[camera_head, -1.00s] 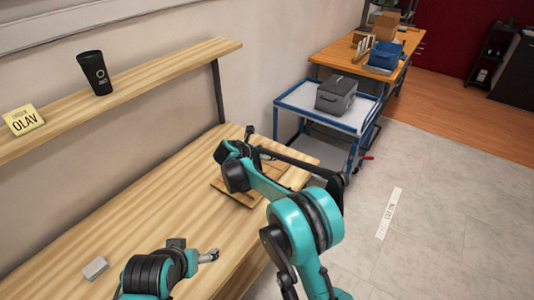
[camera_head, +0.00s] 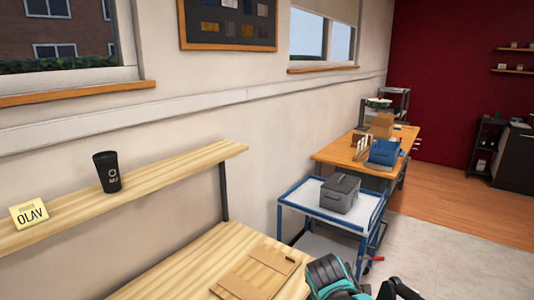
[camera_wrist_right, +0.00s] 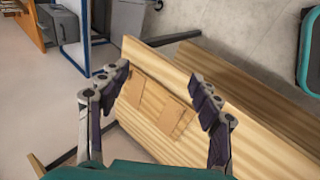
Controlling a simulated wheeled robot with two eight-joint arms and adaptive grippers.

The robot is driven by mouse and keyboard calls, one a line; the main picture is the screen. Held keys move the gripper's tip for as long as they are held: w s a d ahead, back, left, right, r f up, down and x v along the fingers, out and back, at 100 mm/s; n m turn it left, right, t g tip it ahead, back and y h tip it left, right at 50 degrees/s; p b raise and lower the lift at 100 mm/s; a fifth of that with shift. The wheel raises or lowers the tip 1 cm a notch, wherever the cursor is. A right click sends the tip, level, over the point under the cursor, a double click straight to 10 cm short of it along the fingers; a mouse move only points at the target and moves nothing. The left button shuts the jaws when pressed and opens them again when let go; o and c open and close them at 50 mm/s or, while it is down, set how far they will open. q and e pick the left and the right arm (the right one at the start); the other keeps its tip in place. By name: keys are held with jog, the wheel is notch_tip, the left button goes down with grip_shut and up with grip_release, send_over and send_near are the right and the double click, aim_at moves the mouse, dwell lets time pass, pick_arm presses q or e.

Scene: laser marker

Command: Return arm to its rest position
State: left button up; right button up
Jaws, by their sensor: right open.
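My right gripper (camera_wrist_right: 159,76) is open and empty in the right wrist view, its two jointed fingers spread apart. Behind its fingers is the wooden worktable (camera_wrist_right: 245,105), seen tilted, with flat brown pieces (camera_wrist_right: 172,117) lying on it. In the head view, part of my teal and black right arm (camera_head: 336,278) shows at the bottom edge, by the table's right end. My left arm and gripper are out of view.
The worktable (camera_head: 195,262) bears a flat brown board (camera_head: 262,272). A shelf (camera_head: 150,180) above holds a black cup (camera_head: 107,172) and a yellow OLAV sign (camera_head: 29,212). A blue-framed cart (camera_head: 310,197) with a grey case (camera_head: 340,193) stands beyond. Floor at right is clear.

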jog(key=s+d+f+m+y, duration=0.1)
jog(key=s+f+m, duration=0.2)
jog(key=s+m, duration=0.3)
jog(key=s+f+m+y, duration=0.1)
jog(key=s+f+m, duration=0.2)
jog(key=s, duration=0.9)
jog(key=m, duration=0.3)
jog(key=shift+s+d+y, duration=0.25)
jog(key=shift+d+y, duration=0.05)
jog(key=shift+d, duration=0.1)
